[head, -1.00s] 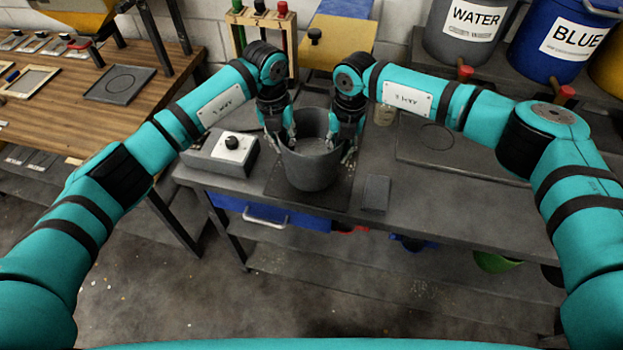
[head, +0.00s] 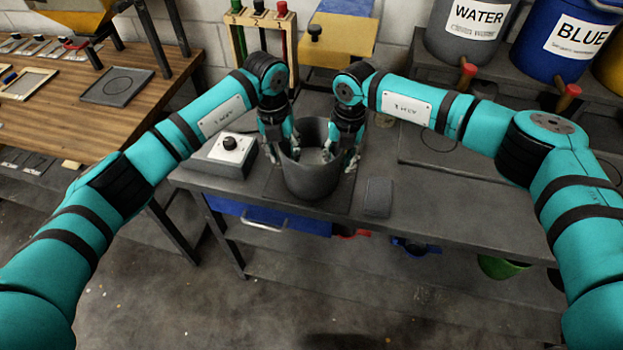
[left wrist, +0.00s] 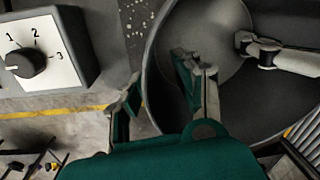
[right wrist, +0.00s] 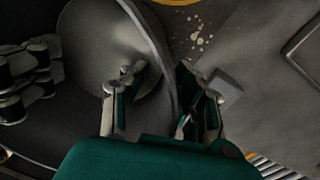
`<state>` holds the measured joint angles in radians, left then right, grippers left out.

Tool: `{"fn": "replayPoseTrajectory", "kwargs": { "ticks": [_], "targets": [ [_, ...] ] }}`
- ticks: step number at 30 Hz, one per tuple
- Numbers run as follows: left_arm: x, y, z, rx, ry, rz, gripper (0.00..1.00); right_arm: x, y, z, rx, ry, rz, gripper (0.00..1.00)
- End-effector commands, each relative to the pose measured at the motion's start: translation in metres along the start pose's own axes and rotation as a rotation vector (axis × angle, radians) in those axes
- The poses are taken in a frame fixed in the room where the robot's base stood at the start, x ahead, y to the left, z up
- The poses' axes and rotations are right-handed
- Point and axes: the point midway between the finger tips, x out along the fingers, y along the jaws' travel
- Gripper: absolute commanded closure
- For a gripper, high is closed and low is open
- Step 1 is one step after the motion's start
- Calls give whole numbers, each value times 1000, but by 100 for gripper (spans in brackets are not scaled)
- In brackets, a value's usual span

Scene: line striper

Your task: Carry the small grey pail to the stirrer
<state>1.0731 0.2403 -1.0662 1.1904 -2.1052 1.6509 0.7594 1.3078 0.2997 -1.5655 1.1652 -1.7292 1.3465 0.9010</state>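The small grey pail (head: 312,182) is upright over a dark plate on the grey bench, in the middle of the head view. I cannot tell whether its base touches the plate. My left gripper (head: 285,155) has the pail's left wall between its fingers, one inside and one outside. My right gripper (head: 340,158) grips the right wall the same way. The rim between the fingers shows in the left wrist view (left wrist: 148,80) and the right wrist view (right wrist: 160,50). A control box (head: 228,155) with a black knob and a 1-2-3 dial sits left of the pail, perhaps the stirrer's.
A grey block (head: 378,196) lies right of the pail at the bench's front edge. A rack (head: 262,45) with coloured-top sticks and a yellow box (head: 338,48) stand behind. WATER (head: 472,45) and BLUE (head: 562,45) drums stand at the back right. The bench's right side is mostly clear.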

Motion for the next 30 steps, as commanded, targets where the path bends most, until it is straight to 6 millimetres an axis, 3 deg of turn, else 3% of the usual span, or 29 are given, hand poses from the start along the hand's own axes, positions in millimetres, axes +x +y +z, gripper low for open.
{"fn": "replayPoseTrajectory", "kwargs": {
  "ticks": [1,7,17,20,30],
  "targets": [
    [0,0,0,-1,-1,0,58,0,0,0,1,1,-1,71],
    [0,1,1,-2,-1,1,33,0,-1,0,1,1,-2,71],
    [-4,1,1,-3,-3,1,33,1,-1,0,1,2,-2,71],
    [-16,1,2,-3,-4,0,33,0,-1,0,1,2,-2,71],
    [-86,0,1,0,-4,0,33,1,-1,0,1,2,-2,71]
  ]
}}
